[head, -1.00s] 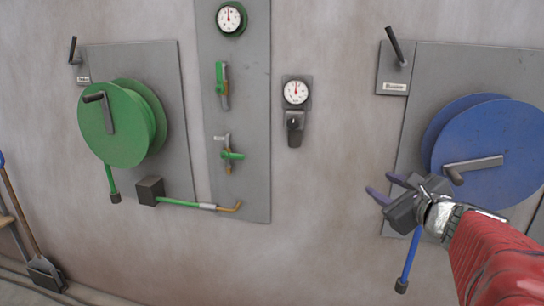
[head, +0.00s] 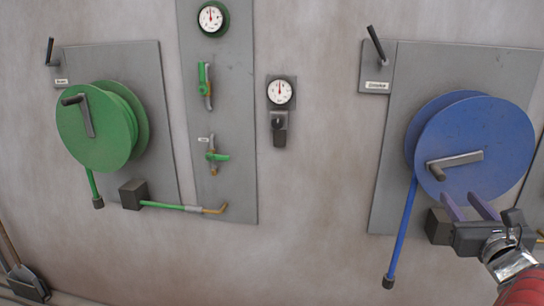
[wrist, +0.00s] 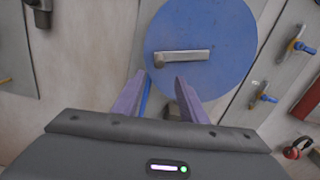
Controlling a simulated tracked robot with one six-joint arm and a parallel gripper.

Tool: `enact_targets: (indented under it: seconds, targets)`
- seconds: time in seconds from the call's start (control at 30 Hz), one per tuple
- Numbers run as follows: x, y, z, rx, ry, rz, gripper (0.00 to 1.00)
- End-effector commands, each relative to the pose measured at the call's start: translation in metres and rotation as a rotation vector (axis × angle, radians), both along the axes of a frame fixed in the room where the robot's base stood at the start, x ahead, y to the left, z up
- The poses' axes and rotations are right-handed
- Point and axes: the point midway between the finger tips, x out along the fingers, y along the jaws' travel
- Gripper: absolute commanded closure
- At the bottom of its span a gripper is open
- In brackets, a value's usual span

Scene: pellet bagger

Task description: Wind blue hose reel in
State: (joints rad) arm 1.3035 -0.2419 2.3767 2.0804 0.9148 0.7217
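The blue hose reel (head: 478,148) is a wide blue disc on a grey wall panel at the right of the head view. Its grey crank (head: 455,164) lies across the disc, with the knob end at the left. The blue hose (head: 402,232) hangs from the reel's left side and ends in a dark fitting. My gripper (head: 467,205) is open and empty, just below the crank in the head view. In the wrist view, the crank (wrist: 183,56) shows beyond the two purple fingers (wrist: 158,97), apart from them.
A small lever (head: 377,45) with a label plate is at the blue panel's upper left. A gauge (head: 280,92) with a knob is on the wall to the left. A green reel (head: 97,127) and a valve panel (head: 232,130) are further left. Ear defenders (wrist: 298,147) show in the wrist view.

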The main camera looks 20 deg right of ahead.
Motion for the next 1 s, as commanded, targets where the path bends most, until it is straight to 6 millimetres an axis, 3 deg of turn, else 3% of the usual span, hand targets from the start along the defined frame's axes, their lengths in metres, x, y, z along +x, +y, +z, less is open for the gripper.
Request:
enact_targets:
  seconds: [0.27, 1.0]
  targets:
    - [0.018, -0.009, 0.000, 0.001, 0.000, 0.004, 0.61]
    - [0.104, -0.059, -0.001, 0.000, 0.002, 0.005, 0.61]
